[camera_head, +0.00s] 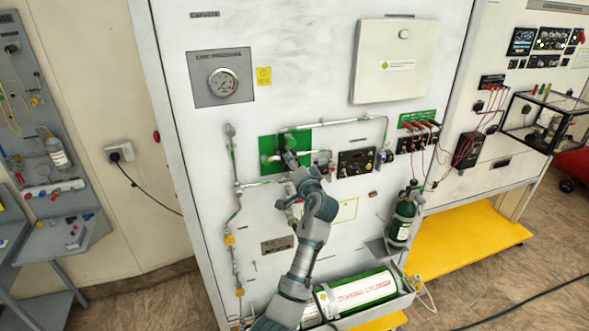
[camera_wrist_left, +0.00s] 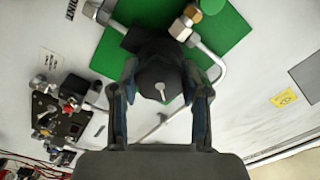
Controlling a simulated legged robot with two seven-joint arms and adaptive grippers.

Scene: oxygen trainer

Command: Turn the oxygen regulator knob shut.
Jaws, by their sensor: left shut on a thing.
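The oxygen regulator knob (camera_wrist_left: 160,83) is a dark round knob with a light pointer mark, in the middle of the left wrist view. It sits in front of a green panel (camera_head: 300,137) with silver pipes. My left gripper (camera_wrist_left: 160,92) is shut on the knob, one finger on each side. In the head view my left gripper (camera_head: 292,163) reaches the green panel and hides most of the knob. My right gripper is not in view.
A pressure gauge (camera_head: 222,82) is on the upper left of the white board. A black control box (camera_head: 356,161) sits right of the green panel. A green bottle (camera_head: 402,217) and a training cylinder (camera_head: 358,294) are below.

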